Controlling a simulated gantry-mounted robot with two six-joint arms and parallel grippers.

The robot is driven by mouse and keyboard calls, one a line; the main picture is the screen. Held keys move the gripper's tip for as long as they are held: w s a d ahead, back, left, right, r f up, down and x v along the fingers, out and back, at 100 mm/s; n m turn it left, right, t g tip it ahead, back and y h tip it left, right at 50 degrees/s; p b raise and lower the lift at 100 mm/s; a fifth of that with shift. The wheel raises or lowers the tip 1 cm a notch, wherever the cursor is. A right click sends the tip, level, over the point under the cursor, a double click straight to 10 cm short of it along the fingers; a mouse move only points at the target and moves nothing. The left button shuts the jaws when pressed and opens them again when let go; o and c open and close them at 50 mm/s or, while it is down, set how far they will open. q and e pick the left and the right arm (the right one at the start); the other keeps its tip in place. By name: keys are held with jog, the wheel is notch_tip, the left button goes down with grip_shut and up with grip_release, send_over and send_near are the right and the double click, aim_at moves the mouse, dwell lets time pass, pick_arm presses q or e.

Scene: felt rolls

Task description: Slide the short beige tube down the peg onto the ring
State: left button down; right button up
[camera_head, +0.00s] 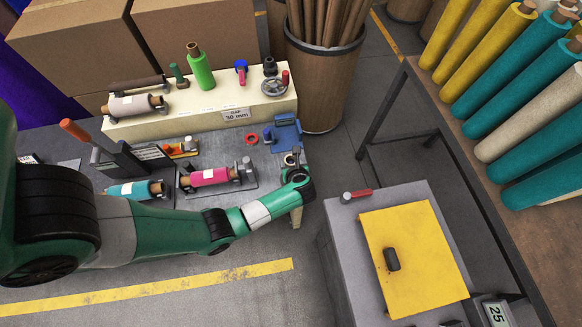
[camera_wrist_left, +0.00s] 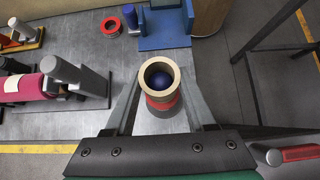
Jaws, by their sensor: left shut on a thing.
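The short beige tube (camera_wrist_left: 159,74) is held upright between the fingers of my left gripper (camera_wrist_left: 160,98), which is shut on it. Looking down its bore, I see a dark blue round top (camera_wrist_left: 161,80), which appears to be the peg. I cannot tell how far the tube is around it. A red ring (camera_wrist_left: 163,102) shows just below the tube, partly hidden by it. In the head view my left gripper (camera_head: 291,162) is at the right end of the grey bench, and the tube is small there. My right gripper is not in view.
A blue fixture (camera_head: 286,131) and a loose red ring (camera_head: 251,139) lie just behind the gripper. A pink roll (camera_head: 215,176) on a stand is to the left. A grey cabinet with a yellow sheet (camera_head: 412,252) stands at the front right.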

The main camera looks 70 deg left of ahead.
pick_arm(q)
jog(key=shift+f+b, duration=1.35)
jog(key=shift+f, duration=0.25)
dwell(1.0)
jog(key=shift+c, duration=0.8)
grip_release()
jog(key=p+v, duration=0.2)
jog(key=v, duration=0.9)
jog(key=shift+d+r, duration=0.25)
jog(key=shift+r, duration=0.05)
jog(key=shift+r+p, duration=0.1)
jog(key=shift+p, duration=0.2)
